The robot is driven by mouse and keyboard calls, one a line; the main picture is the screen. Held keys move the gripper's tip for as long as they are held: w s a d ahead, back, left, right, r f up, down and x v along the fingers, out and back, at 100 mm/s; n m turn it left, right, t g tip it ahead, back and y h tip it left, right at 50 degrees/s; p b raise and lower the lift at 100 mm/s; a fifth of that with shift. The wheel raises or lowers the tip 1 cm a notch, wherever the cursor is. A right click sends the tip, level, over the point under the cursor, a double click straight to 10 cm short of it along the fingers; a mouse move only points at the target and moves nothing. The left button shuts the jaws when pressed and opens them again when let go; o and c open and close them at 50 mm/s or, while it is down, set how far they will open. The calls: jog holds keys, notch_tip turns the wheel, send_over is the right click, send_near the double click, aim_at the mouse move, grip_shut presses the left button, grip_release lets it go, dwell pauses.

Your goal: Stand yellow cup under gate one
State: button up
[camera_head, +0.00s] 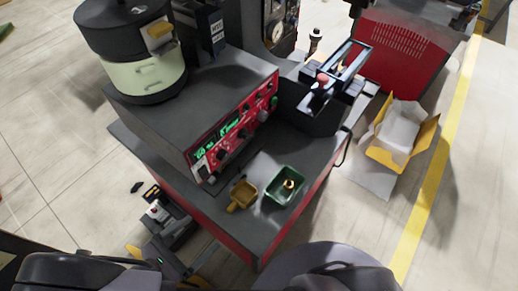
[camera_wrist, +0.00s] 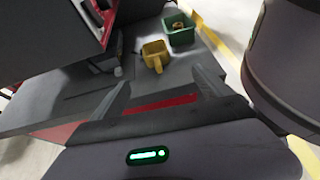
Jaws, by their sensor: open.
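The small yellow cup (camera_head: 243,193) sits on the grey bench top, in front of the red control panel. In the wrist view the yellow cup (camera_wrist: 155,56) stands beyond my fingertips, near the middle, with its handle towards me. My gripper (camera_wrist: 162,92) is open and empty, its two fingers apart, short of the cup and not touching it. No marking for gate one is readable. Small dark and grey fittings (camera_head: 207,176) show under the panel's left end, but I cannot tell whether they are gates.
A green tray (camera_head: 272,198) with a brass-coloured part inside stands right of the cup. The red control panel (camera_head: 222,138) rises behind. A round bowl feeder (camera_head: 145,77) is on top, a dark track unit (camera_head: 312,108) at right. A yellow carton (camera_head: 428,131) stands on the floor.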

aim_at(233, 205)
jog(key=shift+n+t, duration=0.3)
jog(key=shift+n, duration=0.1)
jog(key=b+x, duration=0.1)
jog(key=x, duration=0.5)
jog(key=b+x, duration=0.2)
jog(key=x, duration=0.3)
jog(key=f+b+x, duration=0.1)
jog(key=b+x, duration=0.1)
jog(key=x, duration=0.4)
jog(key=shift+w+a+f, duration=0.1)
jog(key=shift+w, duration=0.2)
grip_shut()
